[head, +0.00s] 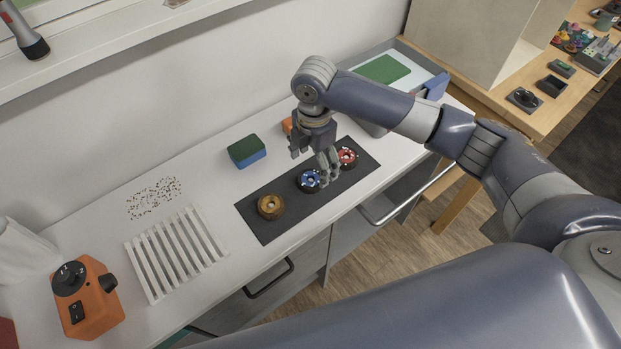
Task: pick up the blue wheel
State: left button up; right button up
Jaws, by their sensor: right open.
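The blue wheel (309,180) lies on a dark mat (288,217), in the middle of a row of three wheels. A yellow-brown wheel (270,206) lies to its left and a red wheel (347,156) to its right, both apart from it. My right gripper (315,172) is open and points down close to the blue wheel, with fingers showing above and right of it. I cannot tell whether a finger touches the wheel. My left gripper is not in view.
A green-and-blue sponge (247,152) lies behind the mat. A white slatted rack (176,252) and an orange control box (87,298) stand to the left. A tray with a green pad (382,69) stands at the back right. The counter's front edge runs close to the mat.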

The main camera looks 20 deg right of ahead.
aim_at(310, 180)
jog(key=shift+f, duration=0.7)
jog(key=f, duration=0.1)
jog(key=f+p, duration=0.2)
jog(key=f, duration=0.1)
jog(key=shift+w+a, duration=0.25)
jog(key=shift+a, duration=0.1)
jog(key=shift+f, duration=0.6)
jog(key=c, duration=1.1)
